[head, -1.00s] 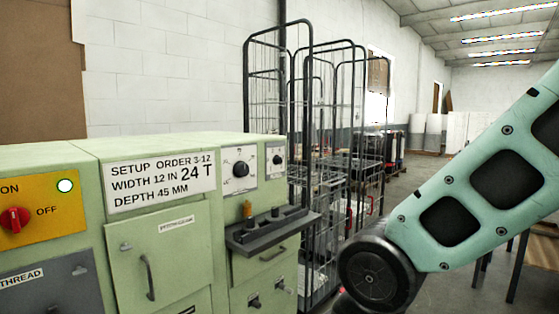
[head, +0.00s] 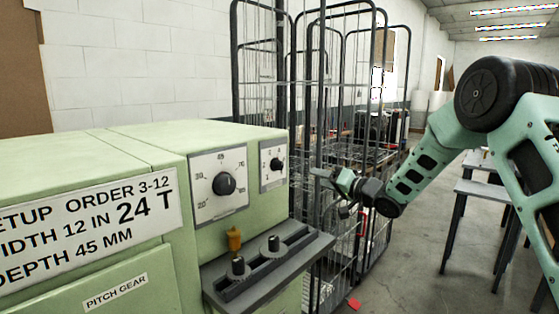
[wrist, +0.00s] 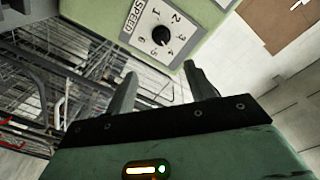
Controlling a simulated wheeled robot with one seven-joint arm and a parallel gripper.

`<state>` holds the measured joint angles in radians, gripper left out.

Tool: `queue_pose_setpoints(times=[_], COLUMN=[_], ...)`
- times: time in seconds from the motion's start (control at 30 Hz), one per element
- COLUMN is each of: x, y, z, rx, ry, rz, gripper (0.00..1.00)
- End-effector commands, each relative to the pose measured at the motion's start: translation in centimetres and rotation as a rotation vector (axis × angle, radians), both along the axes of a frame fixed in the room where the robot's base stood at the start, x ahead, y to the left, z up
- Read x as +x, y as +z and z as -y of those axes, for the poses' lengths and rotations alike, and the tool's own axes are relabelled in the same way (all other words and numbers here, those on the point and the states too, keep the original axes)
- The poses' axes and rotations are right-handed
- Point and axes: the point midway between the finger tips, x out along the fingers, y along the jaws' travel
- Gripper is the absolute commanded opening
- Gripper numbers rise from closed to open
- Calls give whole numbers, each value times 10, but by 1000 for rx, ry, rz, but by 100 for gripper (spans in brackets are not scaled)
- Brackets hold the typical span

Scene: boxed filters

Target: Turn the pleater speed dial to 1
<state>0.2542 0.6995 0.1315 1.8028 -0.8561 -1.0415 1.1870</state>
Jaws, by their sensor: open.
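The speed dial is a small black knob (head: 277,164) on a white plate at the right end of the green machine's front. In the wrist view the dial (wrist: 160,36) shows beside the word SPEED, with numbers from 1 to 6 around it. I cannot tell which number its pointer marks. My gripper (head: 322,178) is to the right of the dial in the head view, apart from it. In the wrist view my gripper's two fingers (wrist: 160,72) are spread and empty, with the dial beyond their tips.
A larger black dial (head: 224,183) sits left of the speed dial. Below is a grey ledge (head: 268,262) with dark knobs and an orange piece (head: 234,239). Wire cage trolleys (head: 305,110) stand close behind my gripper. Tables (head: 478,190) stand at the right.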

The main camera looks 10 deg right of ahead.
Motion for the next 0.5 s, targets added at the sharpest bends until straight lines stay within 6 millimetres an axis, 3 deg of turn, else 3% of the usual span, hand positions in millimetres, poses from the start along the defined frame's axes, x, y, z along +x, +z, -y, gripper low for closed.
queue_pose_setpoints(times=[0.17,0.5], x=[12,68], y=[2,3], z=[-6,-43], rx=[11,10], ry=[8,8], rz=[6,6], gripper=[54,54])
